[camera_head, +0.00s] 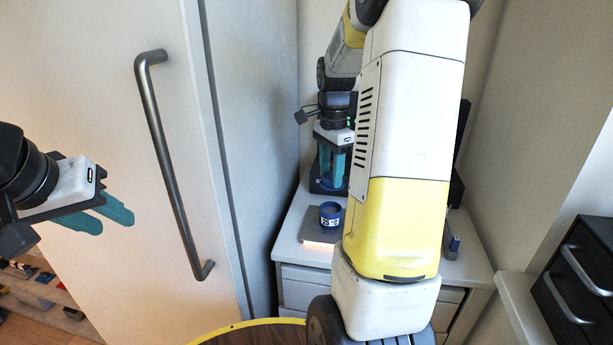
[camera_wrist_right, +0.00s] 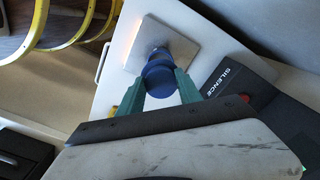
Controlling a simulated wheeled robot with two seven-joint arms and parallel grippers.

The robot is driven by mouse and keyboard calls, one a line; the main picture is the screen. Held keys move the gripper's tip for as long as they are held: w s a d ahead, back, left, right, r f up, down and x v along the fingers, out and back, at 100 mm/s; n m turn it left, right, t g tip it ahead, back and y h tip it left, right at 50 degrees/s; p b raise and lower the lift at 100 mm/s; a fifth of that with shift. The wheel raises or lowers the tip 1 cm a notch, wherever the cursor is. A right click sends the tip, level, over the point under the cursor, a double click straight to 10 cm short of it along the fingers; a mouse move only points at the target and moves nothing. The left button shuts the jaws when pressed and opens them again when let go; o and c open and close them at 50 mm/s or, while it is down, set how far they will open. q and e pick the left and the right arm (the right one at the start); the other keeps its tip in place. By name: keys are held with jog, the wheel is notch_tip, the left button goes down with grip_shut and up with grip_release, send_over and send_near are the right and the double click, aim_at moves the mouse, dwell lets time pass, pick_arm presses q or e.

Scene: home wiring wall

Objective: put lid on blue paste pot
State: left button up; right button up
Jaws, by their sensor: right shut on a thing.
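The blue pot (camera_head: 330,215), with a white "25 °C" marking, stands upright on a flat grey plate (camera_head: 318,236) on the cabinet. My right gripper (camera_head: 333,180) points down above the pot. In the right wrist view, its teal fingers (camera_wrist_right: 165,88) are shut on a dark blue round piece, seemingly the lid (camera_wrist_right: 160,80). A smaller blue shape beyond it, seemingly the pot (camera_wrist_right: 159,54), is partly hidden by the held piece. I cannot tell the exact gap between them. My left gripper (camera_head: 115,221) is open and empty in front of the white door.
A white door with a dark handle (camera_head: 172,165) stands at left. A dark drawer unit (camera_head: 580,275) stands at far right. My right arm hides part of the cabinet top.

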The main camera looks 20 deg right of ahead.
dwell(0.3)
jog(key=shift+f, duration=2.95)
jog(key=shift+f, duration=0.85)
jog(key=o, duration=1.4)
notch_tip(320, 180, up, 8)
jog(key=shift+f, duration=0.2)
jog(key=shift+r, duration=0.1)
